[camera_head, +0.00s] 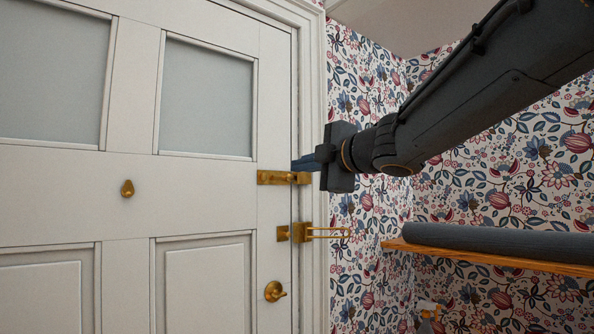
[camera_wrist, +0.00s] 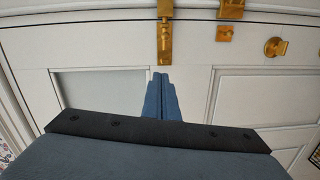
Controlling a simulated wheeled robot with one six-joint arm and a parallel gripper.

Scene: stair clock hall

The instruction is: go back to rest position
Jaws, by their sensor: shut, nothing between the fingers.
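My gripper (camera_head: 308,162) reaches in from the upper right in the head view, with its arm in front of the wallpaper. Its blue fingers are closed together and empty, close to the brass bolt (camera_head: 284,178) at the door's right edge. In the wrist view the shut fingers (camera_wrist: 161,82) point at the end of the brass bolt (camera_wrist: 165,35). I cannot tell whether the fingertips touch it. The white door (camera_head: 135,200) looks closed against its frame.
Below the bolt are a brass latch with a long loop (camera_head: 325,232) and a brass knob (camera_head: 274,291). A small brass fitting (camera_head: 127,188) sits mid-door. At right, a wooden shelf (camera_head: 500,259) bears a long grey roll (camera_head: 500,241). Floral wallpaper covers the wall.

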